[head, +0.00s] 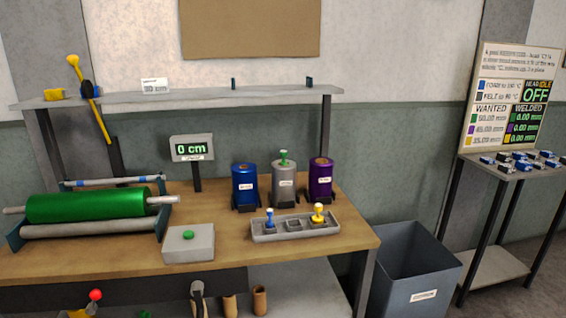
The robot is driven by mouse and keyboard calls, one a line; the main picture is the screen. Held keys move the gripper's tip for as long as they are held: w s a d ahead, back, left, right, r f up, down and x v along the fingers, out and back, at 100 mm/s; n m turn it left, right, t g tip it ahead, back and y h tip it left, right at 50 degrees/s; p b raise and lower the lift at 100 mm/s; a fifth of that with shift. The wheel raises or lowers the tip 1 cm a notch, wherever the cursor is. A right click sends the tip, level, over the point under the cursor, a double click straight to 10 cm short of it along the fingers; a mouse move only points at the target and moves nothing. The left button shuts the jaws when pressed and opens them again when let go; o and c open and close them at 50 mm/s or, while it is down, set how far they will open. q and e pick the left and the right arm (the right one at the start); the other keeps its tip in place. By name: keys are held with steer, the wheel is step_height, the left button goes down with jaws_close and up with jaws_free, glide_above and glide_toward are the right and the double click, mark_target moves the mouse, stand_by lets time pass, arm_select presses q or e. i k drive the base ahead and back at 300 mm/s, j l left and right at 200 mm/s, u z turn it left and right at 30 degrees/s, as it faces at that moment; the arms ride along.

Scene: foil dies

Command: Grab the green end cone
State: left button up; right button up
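The green end cone (284,159) stands upright on top of the grey canister (284,185), between a blue canister (245,184) and a purple canister (320,178). In front of them on the bench lies a grey tray (262,236) with three places. A blue cone (269,218) stands in its left place and a yellow cone (318,212) in its right place. The middle place looks empty. Neither of my grippers is in view.
A green roller (87,205) lies on the wooden bench (225,255) at left, beside a grey box with a green button (188,244). A shelf (200,98) runs above. A grey bin (412,270) stands right of the bench.

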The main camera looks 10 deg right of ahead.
mark_target(283, 154)
steer(key=i+l+z, duration=0.15)
steer(key=i+z, duration=0.5)
steer(key=i, duration=0.15)
